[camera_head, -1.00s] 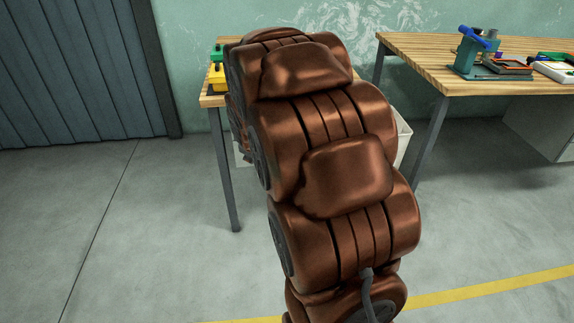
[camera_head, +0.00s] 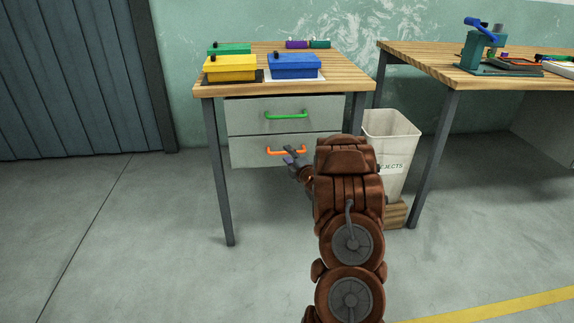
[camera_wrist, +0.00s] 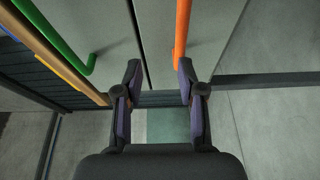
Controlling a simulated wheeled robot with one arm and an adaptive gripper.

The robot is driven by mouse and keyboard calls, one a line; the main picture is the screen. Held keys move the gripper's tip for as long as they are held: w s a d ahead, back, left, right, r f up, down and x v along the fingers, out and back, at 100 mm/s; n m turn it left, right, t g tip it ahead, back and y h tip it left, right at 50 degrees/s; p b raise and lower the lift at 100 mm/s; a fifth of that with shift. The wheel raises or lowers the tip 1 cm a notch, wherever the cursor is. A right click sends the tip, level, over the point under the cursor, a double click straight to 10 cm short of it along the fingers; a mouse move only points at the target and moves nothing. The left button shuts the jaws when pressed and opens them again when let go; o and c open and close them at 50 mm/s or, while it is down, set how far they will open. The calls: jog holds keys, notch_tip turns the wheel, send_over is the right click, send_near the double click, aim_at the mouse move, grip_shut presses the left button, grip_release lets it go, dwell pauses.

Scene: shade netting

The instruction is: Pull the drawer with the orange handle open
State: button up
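The drawer with the orange handle (camera_head: 248,155) is the lower grey drawer under the small wooden table, and its front looks flush and shut. Its orange handle (camera_head: 275,153) is a horizontal bar; the handle also shows in the wrist view (camera_wrist: 182,28), with its end close to the right finger. My gripper (camera_head: 292,156) is at the right part of the handle in the head view. In the wrist view my gripper (camera_wrist: 160,72) is open with a wide empty gap. I cannot tell whether a finger touches the handle.
The upper drawer with a green handle (camera_head: 286,115) is shut above. The table (camera_head: 350,85) carries yellow, blue and green boxes. A white bin (camera_head: 395,150) stands right of the table, near my arm. Table legs flank the drawers; the floor in front and left is clear.

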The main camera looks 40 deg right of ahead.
notch_tip(320, 180, down, 4)
jog(key=s+d+n+t+b, duration=0.1)
jog(key=s+d+t+b, duration=0.1)
jog(key=shift+n, duration=0.3)
jog(key=shift+b+x, duration=0.7)
jog(key=shift+x, duration=3)
jog(key=shift+a, duration=0.1)
jog(key=shift+r, duration=0.1)
grip_shut()
